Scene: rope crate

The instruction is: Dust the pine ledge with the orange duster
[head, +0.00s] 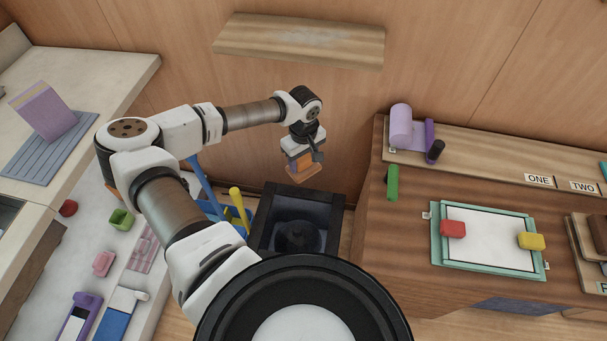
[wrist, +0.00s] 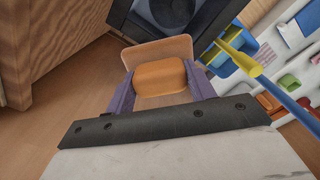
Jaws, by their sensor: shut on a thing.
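The pine ledge (head: 240,35) is mounted on the wooden wall at the top of the head view. A pale greyish dust patch (head: 305,37) lies on its top. My gripper (head: 302,157) hangs below the ledge, in front of the wall and apart from it. It is shut on the orange duster (head: 304,171). In the wrist view the purple fingers of my gripper (wrist: 161,88) flank the duster's orange block (wrist: 158,73). A flatter tan part of the duster shows beyond the block.
A black bin (head: 336,226) stands on the floor under my gripper. A blue container (head: 236,213) with yellow and blue handles stands left of it. A wooden cabinet with a purple dispenser (head: 401,127) and a green-framed board (head: 438,238) is at right. A pale counter (head: 90,75) is at left.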

